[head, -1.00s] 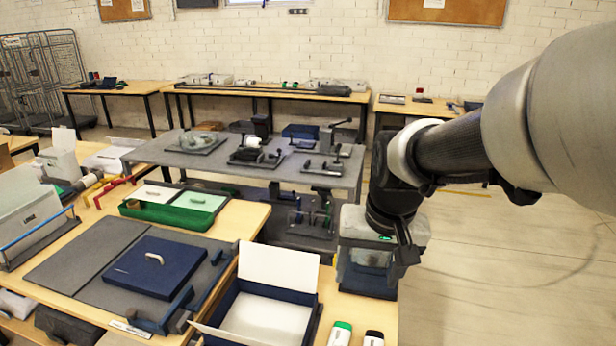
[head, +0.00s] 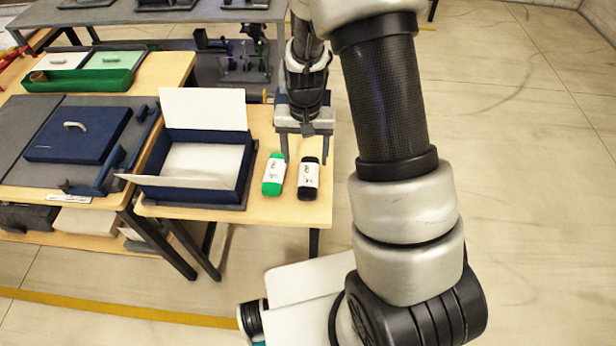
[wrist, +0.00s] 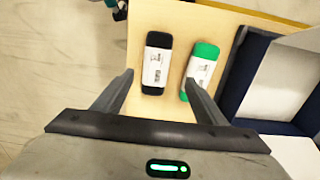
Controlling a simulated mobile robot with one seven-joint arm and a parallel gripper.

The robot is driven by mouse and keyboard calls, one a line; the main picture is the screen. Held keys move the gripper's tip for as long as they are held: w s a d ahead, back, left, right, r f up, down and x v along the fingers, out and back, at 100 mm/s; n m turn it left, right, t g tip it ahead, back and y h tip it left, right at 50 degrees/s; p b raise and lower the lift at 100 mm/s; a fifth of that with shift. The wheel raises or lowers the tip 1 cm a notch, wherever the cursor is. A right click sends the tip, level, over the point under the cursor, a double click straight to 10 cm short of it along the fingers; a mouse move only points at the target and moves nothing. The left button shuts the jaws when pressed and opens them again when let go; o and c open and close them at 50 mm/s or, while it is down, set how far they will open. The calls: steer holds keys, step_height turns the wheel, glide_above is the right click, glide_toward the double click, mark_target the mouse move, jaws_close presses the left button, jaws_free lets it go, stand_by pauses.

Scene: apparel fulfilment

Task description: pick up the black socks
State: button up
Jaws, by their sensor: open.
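The black socks (head: 308,178) are a rolled black bundle with a white label band, lying on the wooden table's right part. They also show in the wrist view (wrist: 156,63), left of centre. Green socks (head: 274,174) with a similar white band lie just left of them in the head view, and to their right in the wrist view (wrist: 200,71). My gripper (wrist: 157,88) is open and empty above the table. Its fingers spread wide in the wrist view, with the black socks between and beyond them and the green socks near the right finger. In the head view my arm hides part of the gripper.
An open dark blue box (head: 190,188) with white flaps stands left of the socks on the wooden table (head: 262,212). A dark blue lid-like board (head: 78,134) and a green tray (head: 92,82) lie further left. Bare floor is on the right.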

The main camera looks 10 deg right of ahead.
mark_target(308, 174)
steer(key=f, duration=0.7)
steer(key=shift+d+f, duration=0.3)
steer(key=shift+d, duration=0.1)
steer(key=c, duration=1.1)
steer(key=shift+c, duration=0.2)
